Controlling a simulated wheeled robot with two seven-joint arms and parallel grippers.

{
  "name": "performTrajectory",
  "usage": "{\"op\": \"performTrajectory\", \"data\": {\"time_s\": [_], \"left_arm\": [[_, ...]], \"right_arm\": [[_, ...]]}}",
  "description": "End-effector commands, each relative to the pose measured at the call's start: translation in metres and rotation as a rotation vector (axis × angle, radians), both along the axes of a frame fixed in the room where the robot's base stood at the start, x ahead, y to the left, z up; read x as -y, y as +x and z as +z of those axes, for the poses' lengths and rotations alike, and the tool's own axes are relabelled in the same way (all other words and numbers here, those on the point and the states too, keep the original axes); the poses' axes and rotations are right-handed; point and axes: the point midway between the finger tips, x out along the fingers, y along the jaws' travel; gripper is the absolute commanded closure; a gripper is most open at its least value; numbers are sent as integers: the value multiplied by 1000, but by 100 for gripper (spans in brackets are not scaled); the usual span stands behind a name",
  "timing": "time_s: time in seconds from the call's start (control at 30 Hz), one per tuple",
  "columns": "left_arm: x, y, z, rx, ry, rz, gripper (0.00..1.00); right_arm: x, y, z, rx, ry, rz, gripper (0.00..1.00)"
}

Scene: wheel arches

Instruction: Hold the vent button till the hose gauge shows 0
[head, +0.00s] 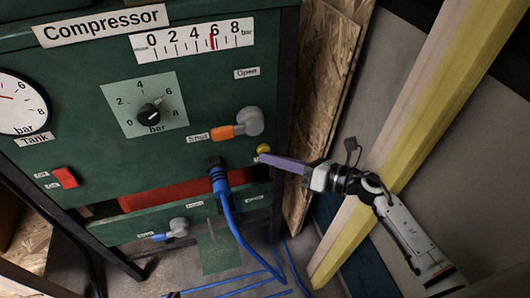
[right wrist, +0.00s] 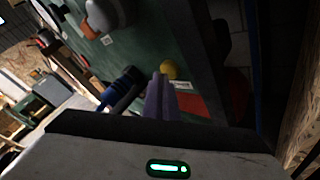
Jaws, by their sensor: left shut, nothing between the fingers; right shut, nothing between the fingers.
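The yellow button (head: 263,148) is at the right edge of the green compressor panel; it also shows in the right wrist view (right wrist: 169,69). A small label beside it is too small to read. My right gripper (head: 264,159), with purple fingers, is shut and empty. Its tips are just below the button in the head view and just left of it in the right wrist view (right wrist: 158,76). I cannot tell whether they touch it. The straight bar gauge (head: 193,39) at the top has its red pointer a little below 6. My left gripper is not in view.
A blue hose plug (head: 217,174) sits left of the button, its hose hanging to the floor. The upper valve's orange handle (head: 222,132) points to "Shut". A lower grey valve (head: 178,227), a regulator knob (head: 148,112) and the tank gauge (head: 18,103) are on the panel. A yellow post (head: 430,105) stands right.

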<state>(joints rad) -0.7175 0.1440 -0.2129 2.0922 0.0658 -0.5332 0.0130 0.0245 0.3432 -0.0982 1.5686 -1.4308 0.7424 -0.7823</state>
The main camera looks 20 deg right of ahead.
Motion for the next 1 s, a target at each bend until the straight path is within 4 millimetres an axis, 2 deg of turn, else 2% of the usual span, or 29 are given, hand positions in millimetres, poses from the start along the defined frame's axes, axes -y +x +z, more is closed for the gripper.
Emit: {"op": "performTrajectory", "data": {"time_s": [1.0], "left_arm": [[0,-3,-3,-8,1,0,100]], "right_arm": [[0,2,1,3,1,-3,100]]}}
